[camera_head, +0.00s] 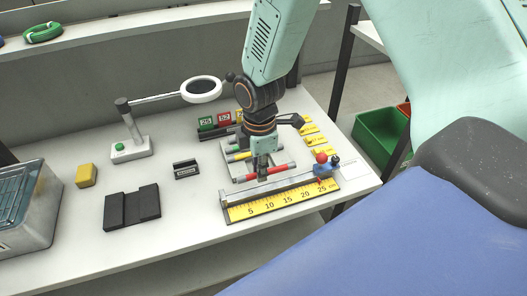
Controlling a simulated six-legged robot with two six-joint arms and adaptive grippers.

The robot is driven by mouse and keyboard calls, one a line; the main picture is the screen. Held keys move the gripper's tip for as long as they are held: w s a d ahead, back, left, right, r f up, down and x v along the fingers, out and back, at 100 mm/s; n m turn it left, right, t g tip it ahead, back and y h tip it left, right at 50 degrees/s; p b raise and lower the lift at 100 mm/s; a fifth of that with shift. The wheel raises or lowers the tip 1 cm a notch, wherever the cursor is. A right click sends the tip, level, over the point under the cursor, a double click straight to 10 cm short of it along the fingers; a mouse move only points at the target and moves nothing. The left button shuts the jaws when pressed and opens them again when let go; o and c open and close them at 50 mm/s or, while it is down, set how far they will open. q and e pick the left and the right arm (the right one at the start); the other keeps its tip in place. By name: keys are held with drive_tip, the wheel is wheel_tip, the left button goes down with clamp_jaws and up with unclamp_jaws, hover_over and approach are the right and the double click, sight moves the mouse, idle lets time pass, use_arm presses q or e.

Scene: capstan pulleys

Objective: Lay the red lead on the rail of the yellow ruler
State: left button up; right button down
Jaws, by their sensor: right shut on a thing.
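My right gripper (262,175) reaches down from above and is shut on the red lead (282,168). The lead is a thin red rod with pale bands near the middle, partly hidden by the fingers. It sits just behind the yellow ruler (283,202), roughly parallel to it. The ruler lies at the table's front edge, with a grey rail (247,195) along its back side. A blue slider (325,170) with a red knob stands at the rail's right end. I cannot tell whether the lead touches anything below. My left gripper is not in view.
A light rack (229,168) with a yellow lead (240,156) stands behind the gripper. Black blocks (132,206), a small black holder (186,169), a yellow block (86,175) and a magnifier stand (131,150) are to the left.

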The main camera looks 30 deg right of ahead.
drive_tip(key=shift+w+a+f, duration=0.25)
drive_tip(key=shift+w+a, duration=0.05)
drive_tip(key=shift+w, duration=0.05)
drive_tip(key=shift+a+f+b, duration=0.15)
drive_tip(key=shift+f+b, duration=0.05)
drive_tip(key=shift+b, duration=0.3)
drive_tip(key=f+b, duration=0.2)
drive_tip(key=b, duration=0.1)
drive_tip(key=shift+s+d+f, duration=0.1)
drive_tip(key=shift+d+f, duration=0.15)
drive_tip(key=shift+f, duration=0.05)
drive_tip(key=shift+w+a+f, duration=0.2)
drive_tip(key=shift+a+f, duration=0.05)
drive_tip(key=shift+f, duration=0.25)
drive_tip(key=shift+s+d, duration=0.1)
drive_tip(key=shift+s+d, duration=0.1)
drive_tip(key=shift+p, duration=0.35)
drive_tip(key=shift+w+a, duration=0.2)
